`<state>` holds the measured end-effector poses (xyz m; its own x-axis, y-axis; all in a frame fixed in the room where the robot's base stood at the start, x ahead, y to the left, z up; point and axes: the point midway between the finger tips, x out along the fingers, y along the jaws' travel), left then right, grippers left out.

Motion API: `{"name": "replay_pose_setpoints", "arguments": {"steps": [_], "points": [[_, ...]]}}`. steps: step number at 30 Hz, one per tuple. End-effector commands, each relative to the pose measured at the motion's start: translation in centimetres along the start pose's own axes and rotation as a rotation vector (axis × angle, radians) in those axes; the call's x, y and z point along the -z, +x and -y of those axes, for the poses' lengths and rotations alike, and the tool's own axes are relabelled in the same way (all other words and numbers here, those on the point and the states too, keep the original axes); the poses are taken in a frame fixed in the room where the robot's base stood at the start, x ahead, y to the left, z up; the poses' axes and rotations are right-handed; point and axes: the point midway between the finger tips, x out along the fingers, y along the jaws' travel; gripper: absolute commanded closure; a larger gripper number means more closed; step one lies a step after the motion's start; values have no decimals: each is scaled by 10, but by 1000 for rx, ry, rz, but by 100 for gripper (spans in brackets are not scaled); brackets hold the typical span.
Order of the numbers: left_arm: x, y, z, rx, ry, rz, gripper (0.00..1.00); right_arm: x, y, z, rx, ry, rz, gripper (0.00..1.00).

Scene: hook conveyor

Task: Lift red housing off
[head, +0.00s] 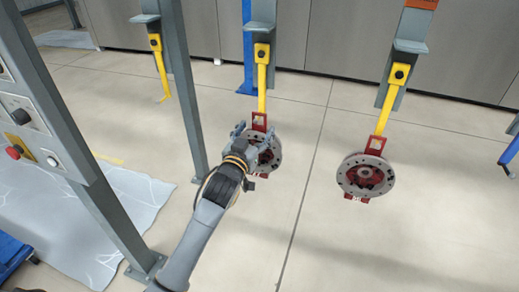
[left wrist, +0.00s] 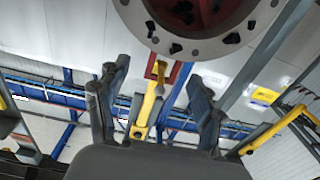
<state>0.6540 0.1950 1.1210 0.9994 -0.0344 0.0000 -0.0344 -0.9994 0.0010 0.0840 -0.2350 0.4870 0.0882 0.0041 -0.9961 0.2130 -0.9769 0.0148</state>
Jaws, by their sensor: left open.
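Two red housings with round grey flanges hang from yellow hooks in the head view. One red housing (head: 271,155) hangs in the middle, partly hidden behind my left gripper. The other red housing (head: 366,176) hangs to the right, with nothing near it. My left gripper (head: 250,140) is open, in front of the middle housing at its left side. The flanged housing (left wrist: 195,22) shows at the top, beyond the fingertips. The yellow hook (left wrist: 148,106) shows between the fingers. My right gripper is not seen.
An empty yellow hook (head: 159,65) hangs at the left. A grey post (head: 182,90) stands left of my arm. A control panel with a red button (head: 13,152) is at the left edge. A blue hook-shaped part (head: 510,155) is at the right edge.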

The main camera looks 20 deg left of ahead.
Motion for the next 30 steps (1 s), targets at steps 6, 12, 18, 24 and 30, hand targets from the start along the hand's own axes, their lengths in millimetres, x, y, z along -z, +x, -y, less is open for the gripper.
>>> {"name": "replay_pose_setpoints", "arguments": {"steps": [6,12,18,24,30], "points": [[3,27,6,1,2,2,32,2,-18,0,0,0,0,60],[0,48,5,0,1,0,32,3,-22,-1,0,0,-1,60],[-1,50,6,0,1,0,32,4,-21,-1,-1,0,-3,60],[-1,50,6,0,1,0,57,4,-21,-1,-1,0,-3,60],[-1,50,6,0,1,1,97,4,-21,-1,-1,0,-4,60]]}}
